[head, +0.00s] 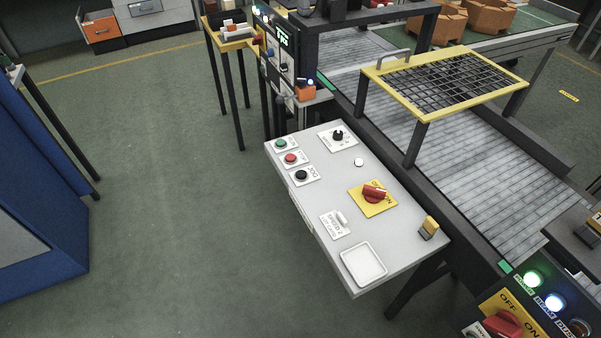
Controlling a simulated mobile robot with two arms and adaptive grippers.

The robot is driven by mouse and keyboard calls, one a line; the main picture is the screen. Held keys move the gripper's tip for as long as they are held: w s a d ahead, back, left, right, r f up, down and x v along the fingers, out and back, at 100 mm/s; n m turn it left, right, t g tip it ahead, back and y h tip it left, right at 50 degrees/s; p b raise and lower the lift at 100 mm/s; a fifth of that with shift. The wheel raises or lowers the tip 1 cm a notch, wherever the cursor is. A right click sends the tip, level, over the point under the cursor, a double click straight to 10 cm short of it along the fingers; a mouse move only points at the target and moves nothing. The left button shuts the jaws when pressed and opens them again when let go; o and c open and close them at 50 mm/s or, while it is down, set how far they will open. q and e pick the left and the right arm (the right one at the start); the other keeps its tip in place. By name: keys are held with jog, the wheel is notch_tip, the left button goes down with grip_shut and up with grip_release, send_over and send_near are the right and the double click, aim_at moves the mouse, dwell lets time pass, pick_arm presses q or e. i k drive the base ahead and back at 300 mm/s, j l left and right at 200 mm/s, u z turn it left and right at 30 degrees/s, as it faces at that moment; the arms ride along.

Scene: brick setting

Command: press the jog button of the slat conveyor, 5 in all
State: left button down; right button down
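The slat conveyor (470,199) runs from the upper middle to the lower right, with grey slats. A pale control panel (317,203) stands along its near side. The black jog button (302,175) sits on a white label plate at the panel's left edge, below a red button (290,158) and a green button (280,144). The label is small and seen at an angle, but appears to read JOG. Nothing covers the button. Neither of my grippers shows in the head view.
The panel also carries a black knob (338,135), a red rotary switch (374,192) and a white tray (363,264). A yellow-framed mesh guard (397,83) stands over the conveyor. A blue cabinet (38,190) stands at left. The floor (180,220) between is clear.

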aim_at(300, 174)
jog(key=i+j+z, duration=0.15)
jog(key=j, duration=0.2)
jog(key=i+j+z, duration=0.2)
jog(key=j, duration=0.15)
jog(key=i+j+z, duration=0.15)
jog(key=j, duration=0.25)
jog(key=i+j+z, duration=0.15)
jog(key=j, duration=0.25)
jog(key=j+z, duration=0.2)
jog(key=j, duration=0.2)
jog(key=i+j+z, duration=0.15)
jog(key=j, duration=0.25)
